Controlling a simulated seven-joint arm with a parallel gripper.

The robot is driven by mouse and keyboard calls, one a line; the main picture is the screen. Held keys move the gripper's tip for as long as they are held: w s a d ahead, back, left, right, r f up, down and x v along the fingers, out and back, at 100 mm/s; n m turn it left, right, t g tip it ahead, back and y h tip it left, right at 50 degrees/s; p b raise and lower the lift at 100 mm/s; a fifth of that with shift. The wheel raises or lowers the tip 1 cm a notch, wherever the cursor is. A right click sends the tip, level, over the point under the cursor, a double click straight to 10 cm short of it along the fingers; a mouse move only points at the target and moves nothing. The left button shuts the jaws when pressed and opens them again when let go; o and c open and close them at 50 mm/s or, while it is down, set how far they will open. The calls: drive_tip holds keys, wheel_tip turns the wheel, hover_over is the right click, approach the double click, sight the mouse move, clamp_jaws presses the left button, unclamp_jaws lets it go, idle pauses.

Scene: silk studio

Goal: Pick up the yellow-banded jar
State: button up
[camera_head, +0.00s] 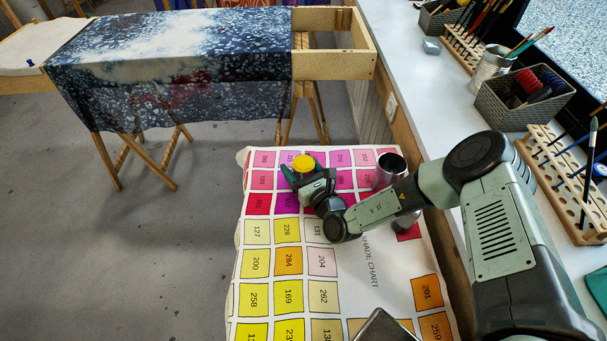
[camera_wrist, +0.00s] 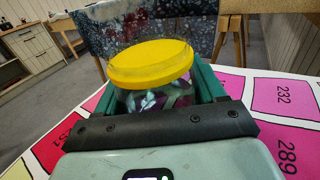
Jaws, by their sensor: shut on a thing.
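The yellow-banded jar (camera_wrist: 150,65) is a clear jar with a wide yellow band at its top. In the wrist view it sits between the green fingers of my gripper (camera_wrist: 165,88), which is shut on it. The jar looks tilted in that view. In the head view the jar's yellow top (camera_head: 303,163) shows at the far part of the shade chart, with my gripper (camera_head: 302,172) around it. My gripper hides the jar's lower part, so I cannot tell whether it touches the chart.
The shade chart (camera_head: 278,297) covers the low table. A metal cup (camera_head: 390,168) stands right of my gripper, near my arm. A dark metal object (camera_head: 384,326) is at the front edge. A counter (camera_head: 440,75) with brush holders runs along the right. A frame with patterned cloth (camera_head: 180,60) stands behind.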

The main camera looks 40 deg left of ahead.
drive_tip(key=shift+c, duration=1)
drive_tip(key=shift+r, duration=0.1)
